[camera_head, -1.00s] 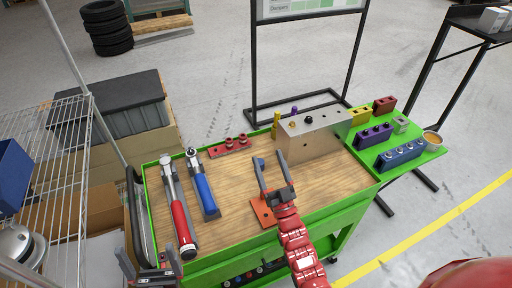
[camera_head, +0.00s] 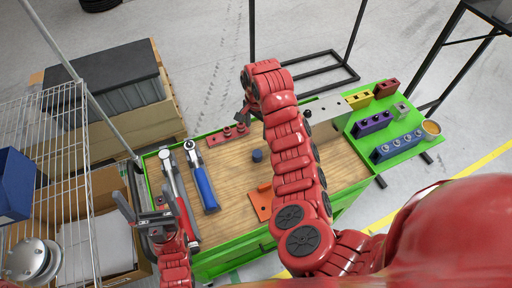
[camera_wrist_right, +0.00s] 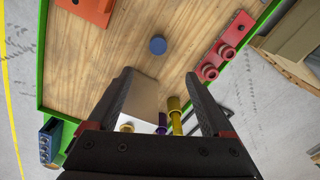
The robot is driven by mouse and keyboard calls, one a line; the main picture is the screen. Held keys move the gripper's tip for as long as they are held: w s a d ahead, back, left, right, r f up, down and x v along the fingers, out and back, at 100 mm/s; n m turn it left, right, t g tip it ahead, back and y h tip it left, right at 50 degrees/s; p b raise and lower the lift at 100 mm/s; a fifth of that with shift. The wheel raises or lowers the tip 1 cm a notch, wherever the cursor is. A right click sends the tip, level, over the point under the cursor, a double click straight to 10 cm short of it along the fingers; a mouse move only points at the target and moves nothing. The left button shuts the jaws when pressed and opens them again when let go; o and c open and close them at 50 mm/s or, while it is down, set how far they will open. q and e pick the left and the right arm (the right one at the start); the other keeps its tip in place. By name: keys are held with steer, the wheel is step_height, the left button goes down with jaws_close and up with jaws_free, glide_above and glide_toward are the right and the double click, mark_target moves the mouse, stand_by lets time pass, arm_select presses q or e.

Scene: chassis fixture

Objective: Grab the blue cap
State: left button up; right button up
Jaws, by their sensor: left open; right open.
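The blue cap (camera_head: 257,155) stands on the wooden worktop, left of my right arm in the head view. In the right wrist view the cap (camera_wrist_right: 158,45) lies beyond the fingertips, roughly centred between them and apart from them. My right gripper (camera_wrist_right: 159,77) is open and empty. In the head view my right gripper (camera_head: 243,112) is mostly hidden behind its own wrist, over the far side of the worktop. My left gripper (camera_head: 150,203) is open and empty at the left front edge of the cart, close to the red-handled tool.
An orange bracket (camera_head: 262,203) lies nearer me. A red block with pegs (camera_head: 226,135) is at the far edge. A metal block (camera_head: 327,108) stands at right, partly hidden by my arm. A blue-handled tool (camera_head: 205,187) lies at left. Wood around the cap is clear.

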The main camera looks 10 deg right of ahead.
steer(key=b, duration=0.5)
glide_above(257, 154)
step_height(257, 154, down, 8)
steer(key=shift+s+a+r, duration=0.1)
steer(key=shift+s, duration=0.05)
step_height(257, 154, down, 3)
steer(key=shift+f+p, duration=0.1)
steer(key=shift+p, duration=0.7)
steer(key=shift+f, duration=0.3)
steer(key=shift+f+p, duration=0.7)
steer(key=shift+f, duration=0.05)
steer(key=shift+f+p, duration=0.4)
steer(key=shift+f, duration=0.4)
steer(key=shift+w+f, duration=0.2)
steer(key=shift+f, duration=0.9)
